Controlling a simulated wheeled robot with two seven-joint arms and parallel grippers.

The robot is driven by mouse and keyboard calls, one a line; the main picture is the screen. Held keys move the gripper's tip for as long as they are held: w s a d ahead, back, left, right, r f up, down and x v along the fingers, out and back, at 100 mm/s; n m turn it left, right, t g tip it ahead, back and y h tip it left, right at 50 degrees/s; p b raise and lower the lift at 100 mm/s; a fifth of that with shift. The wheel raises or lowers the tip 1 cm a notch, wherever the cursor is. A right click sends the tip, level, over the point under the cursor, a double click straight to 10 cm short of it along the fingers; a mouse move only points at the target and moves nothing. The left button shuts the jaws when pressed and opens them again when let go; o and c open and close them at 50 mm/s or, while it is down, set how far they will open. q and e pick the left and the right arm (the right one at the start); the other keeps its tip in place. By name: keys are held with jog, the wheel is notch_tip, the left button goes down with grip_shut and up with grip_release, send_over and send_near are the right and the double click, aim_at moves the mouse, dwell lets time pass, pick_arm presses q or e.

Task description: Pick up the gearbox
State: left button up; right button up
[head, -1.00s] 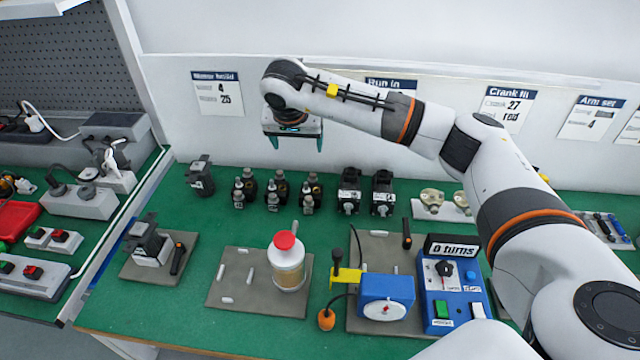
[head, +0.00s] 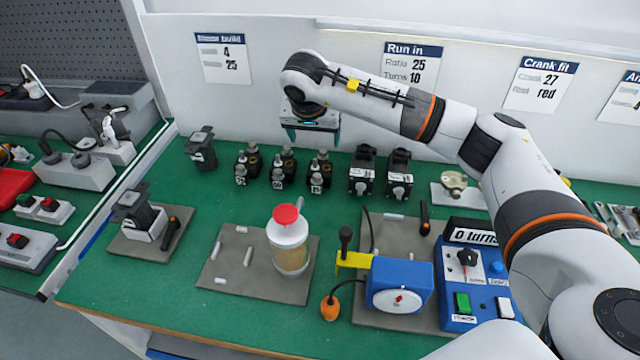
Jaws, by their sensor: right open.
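Which unit is the gearbox is not marked, but several black geared units stand along the back of the green table. Three small ones with round parts and number labels form a row: left (head: 247,163), middle (head: 284,168) and right (head: 319,172). Two taller black units with light shafts stand right of them, one here (head: 362,171) and one beside it (head: 398,174). My right gripper (head: 310,138) points down, open and empty, above and behind the small units, apart from them. My left gripper is out of view.
A lone black unit (head: 201,151) stands at back left, another in a fixture (head: 146,217). A grey board (head: 240,283) bears a red-capped jar (head: 288,242). A blue crank rig (head: 402,285) and control box (head: 468,285) stand at front right. My right arm covers the right side.

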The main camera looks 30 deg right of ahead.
notch_tip(320, 180, down, 2)
jog(key=shift+b, duration=0.35)
send_over(320, 165)
jog(key=s+a, duration=0.2)
notch_tip(320, 165, down, 6)
jog(key=shift+w+d+r+p, duration=0.1)
jog(key=shift+w+r+p, duration=0.05)
jog(key=shift+r+p, duration=0.15)
jog(key=shift+s+x, duration=0.15)
jog(key=shift+x, duration=1.25)
jog(key=shift+s+x, duration=0.1)
jog(key=shift+x, duration=1.3)
jog(key=shift+d, duration=0.2)
jog(key=shift+c, duration=0.2)
jog(key=c, duration=1.1)
